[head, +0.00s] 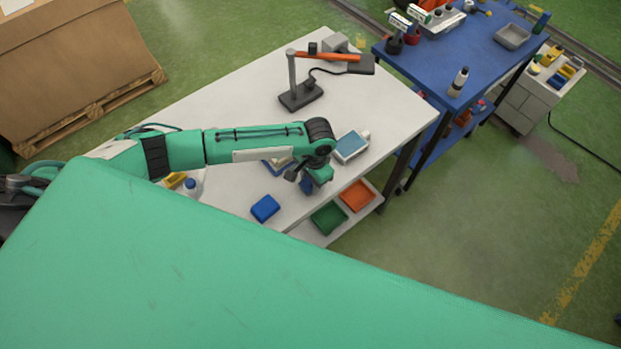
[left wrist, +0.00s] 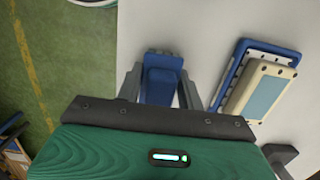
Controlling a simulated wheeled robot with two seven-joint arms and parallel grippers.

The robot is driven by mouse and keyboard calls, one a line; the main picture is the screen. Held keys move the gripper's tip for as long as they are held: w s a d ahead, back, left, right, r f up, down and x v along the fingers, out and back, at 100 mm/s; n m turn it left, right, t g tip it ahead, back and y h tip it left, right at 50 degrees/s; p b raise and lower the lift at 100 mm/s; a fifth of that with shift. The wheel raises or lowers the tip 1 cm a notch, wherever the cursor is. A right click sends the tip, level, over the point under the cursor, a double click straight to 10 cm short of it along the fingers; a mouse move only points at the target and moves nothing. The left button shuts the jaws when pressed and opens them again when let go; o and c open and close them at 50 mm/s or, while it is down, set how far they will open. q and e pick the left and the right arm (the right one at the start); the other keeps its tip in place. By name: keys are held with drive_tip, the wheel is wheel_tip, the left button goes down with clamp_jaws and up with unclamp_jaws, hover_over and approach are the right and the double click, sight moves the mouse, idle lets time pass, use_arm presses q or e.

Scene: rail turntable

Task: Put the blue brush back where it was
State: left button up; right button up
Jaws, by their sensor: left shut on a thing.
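My left gripper (head: 308,184) is over the white table near its front edge. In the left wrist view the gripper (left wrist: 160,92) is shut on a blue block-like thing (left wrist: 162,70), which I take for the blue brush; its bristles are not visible. In the head view the held thing is mostly hidden by my wrist, with only a bit of blue (head: 307,186) showing below it. Whether it touches the table I cannot tell. My right gripper is not in view.
Green (head: 328,218) and orange (head: 357,196) bins sit below the front edge. A blue table (head: 440,60) is behind.

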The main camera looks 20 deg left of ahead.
use_arm(q)
drive_tip(key=shift+f, duration=0.15)
drive_tip(key=o, duration=0.9)
drive_tip(key=shift+o, duration=0.2)
drive_tip(key=r+b, duration=0.1)
drive_tip(key=r, duration=0.2)
drive_tip(key=w+r+b, duration=0.1)
drive_tip(key=r, duration=0.3)
drive_tip(key=r+b, duration=0.2)
drive_tip(key=r, duration=0.2)
drive_tip(key=shift+w+d+r, duration=0.15)
drive_tip(key=shift+d+r, duration=0.05)
drive_tip(key=shift+d, duration=0.2)
drive_tip(key=shift+r, duration=0.4)
drive_tip(key=shift+f, duration=0.1)
